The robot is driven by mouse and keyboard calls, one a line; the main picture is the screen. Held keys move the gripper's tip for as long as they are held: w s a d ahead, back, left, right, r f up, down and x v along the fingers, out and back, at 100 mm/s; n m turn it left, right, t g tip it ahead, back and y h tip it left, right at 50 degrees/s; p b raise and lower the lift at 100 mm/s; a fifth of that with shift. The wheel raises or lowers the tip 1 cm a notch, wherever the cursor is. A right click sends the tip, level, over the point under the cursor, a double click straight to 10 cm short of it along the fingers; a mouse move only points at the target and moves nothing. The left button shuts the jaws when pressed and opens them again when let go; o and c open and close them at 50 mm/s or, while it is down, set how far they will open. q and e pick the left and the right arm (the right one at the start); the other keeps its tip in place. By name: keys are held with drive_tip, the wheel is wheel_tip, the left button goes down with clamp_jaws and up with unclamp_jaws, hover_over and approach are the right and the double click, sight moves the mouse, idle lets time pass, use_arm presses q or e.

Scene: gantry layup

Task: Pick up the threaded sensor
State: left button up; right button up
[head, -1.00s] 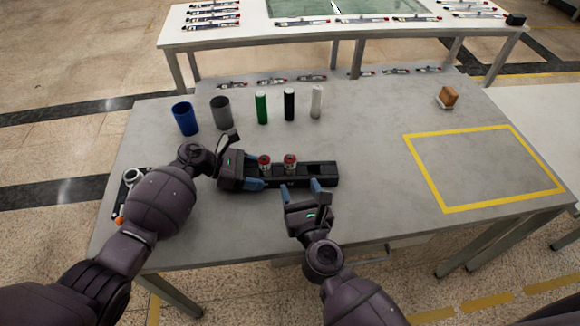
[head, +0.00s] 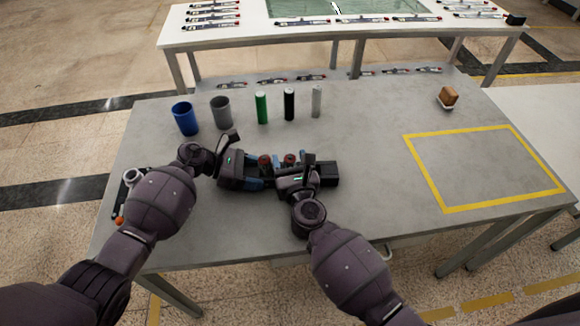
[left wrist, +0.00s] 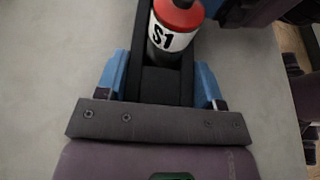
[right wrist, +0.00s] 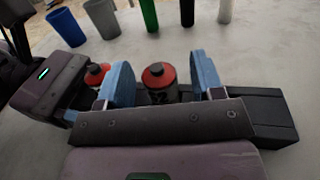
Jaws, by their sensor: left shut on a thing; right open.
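Two red-topped cylindrical sensors stand upright in a black rack (head: 331,172). The left sensor (head: 265,161) carries a white label reading S1 in the left wrist view (left wrist: 172,28). The right sensor (head: 289,159) stands beside it and shows in the right wrist view (right wrist: 160,80). My left gripper (head: 263,178) is shut on the left end of the rack, a blue finger on each side. My right gripper (right wrist: 163,82) is open, its fingers on either side of the right sensor with gaps showing. The sensors' lower parts are hidden.
A blue cup (head: 185,119), a grey cup (head: 221,113) and green (head: 262,108), black (head: 289,105) and grey (head: 316,101) cylinders stand behind the rack. The yellow-outlined area (head: 484,168) is empty.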

drive_tip(key=shift+w, duration=0.1)
drive_tip(key=c, duration=1.1)
drive_tip(key=shift+o, duration=0.2)
drive_tip(key=shift+r, duration=0.1)
drive_tip(key=shift+r, duration=4.95)
use_arm(q)
drive_tip(key=o, duration=1)
